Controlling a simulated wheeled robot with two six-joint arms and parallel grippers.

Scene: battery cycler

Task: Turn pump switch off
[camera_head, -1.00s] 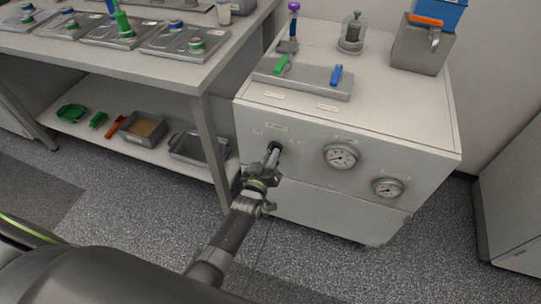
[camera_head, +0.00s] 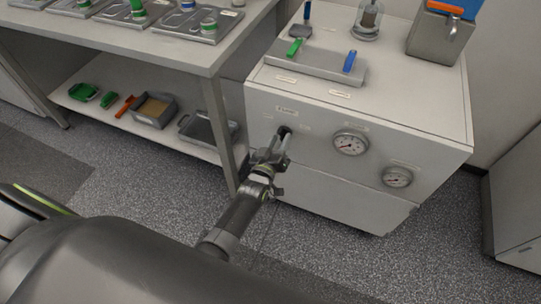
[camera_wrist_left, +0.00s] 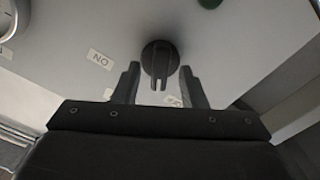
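The pump switch is a round dark knob with a raised grip bar on the cabinet front. It shows in the left wrist view (camera_wrist_left: 159,60) and, partly covered, in the head view (camera_head: 286,130). In the wrist view an "ON" label (camera_wrist_left: 100,58) sits left of it, and another label (camera_wrist_left: 172,101) is partly hidden behind a finger. My left gripper (camera_head: 280,147) is at the knob. In the wrist view its two fingers (camera_wrist_left: 161,82) are apart, one on each side of the grip bar, with visible gaps. My right gripper is not in view.
Two pressure gauges (camera_head: 351,142) (camera_head: 397,177) are right of the switch. Green and blue valve handles (camera_head: 295,47) (camera_head: 349,61) stand on the cabinet top. A workbench (camera_head: 190,55) stands to the left, its leg close to my left arm. Floor in front is clear.

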